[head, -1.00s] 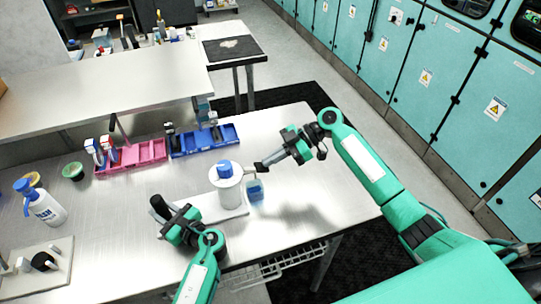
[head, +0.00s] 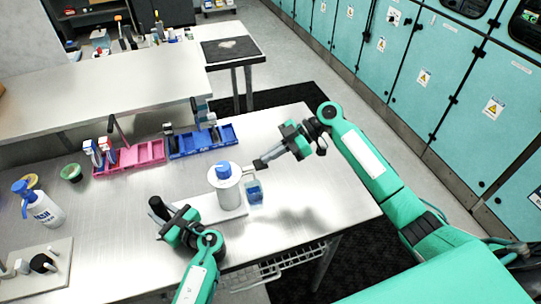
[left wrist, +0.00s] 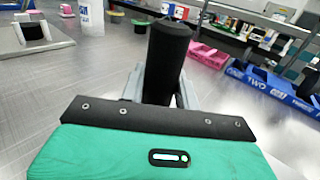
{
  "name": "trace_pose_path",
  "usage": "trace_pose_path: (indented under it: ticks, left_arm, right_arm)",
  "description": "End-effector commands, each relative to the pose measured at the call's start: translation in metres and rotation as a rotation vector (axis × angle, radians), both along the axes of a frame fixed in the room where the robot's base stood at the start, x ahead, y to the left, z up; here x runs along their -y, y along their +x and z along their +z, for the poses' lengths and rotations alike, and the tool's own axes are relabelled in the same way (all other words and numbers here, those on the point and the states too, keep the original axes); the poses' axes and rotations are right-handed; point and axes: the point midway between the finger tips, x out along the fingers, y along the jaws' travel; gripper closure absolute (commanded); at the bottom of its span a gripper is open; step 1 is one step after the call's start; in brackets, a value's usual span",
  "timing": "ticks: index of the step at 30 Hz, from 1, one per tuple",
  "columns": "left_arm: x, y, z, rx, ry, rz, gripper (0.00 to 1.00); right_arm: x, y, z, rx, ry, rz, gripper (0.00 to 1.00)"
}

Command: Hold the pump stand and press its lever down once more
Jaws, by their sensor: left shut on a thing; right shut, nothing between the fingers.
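The pump stand is a white cylinder (head: 228,192) with a blue top (head: 224,170), upright on a pale base plate (head: 204,209). A pale lever or spout sticks out at its right. A small clear container with blue liquid (head: 254,191) stands at its right side. My left gripper (head: 163,212) is shut on a black upright grip (head: 156,203) at the left end of the base; the grip also shows in the left wrist view (left wrist: 166,60). My right gripper (head: 259,164) is shut and empty, its tips at the lever's outer end. Contact there is unclear.
A white bottle with a blue pump head (head: 44,208) stands at the left. A pink bin (head: 130,157) and a blue bin (head: 203,141) lie behind the stand. A pale board with fittings (head: 55,280) is at front left. The table right of the stand is clear.

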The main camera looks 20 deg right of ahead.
Motion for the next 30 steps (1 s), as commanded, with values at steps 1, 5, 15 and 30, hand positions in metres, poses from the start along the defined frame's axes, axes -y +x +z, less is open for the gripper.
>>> trace_pose_path:
  ticks: [1,5,15,30]
  left_arm:
    - [0.000,0.000,0.000,0.000,0.000,0.001,1.00]
    - [0.000,0.000,0.000,0.000,0.000,0.001,1.00]
    - [0.000,0.000,0.000,-0.001,0.001,0.001,1.00]
    - [0.000,0.000,0.000,-0.001,0.001,0.000,1.00]
  right_arm:
    - [0.001,0.000,0.006,0.003,-0.001,-0.001,1.00]
    - [0.003,0.001,0.031,0.006,-0.002,0.000,1.00]
    - [0.058,0.001,0.082,0.003,-0.001,-0.004,1.00]
    - [0.079,0.000,0.100,0.001,0.000,-0.002,1.00]
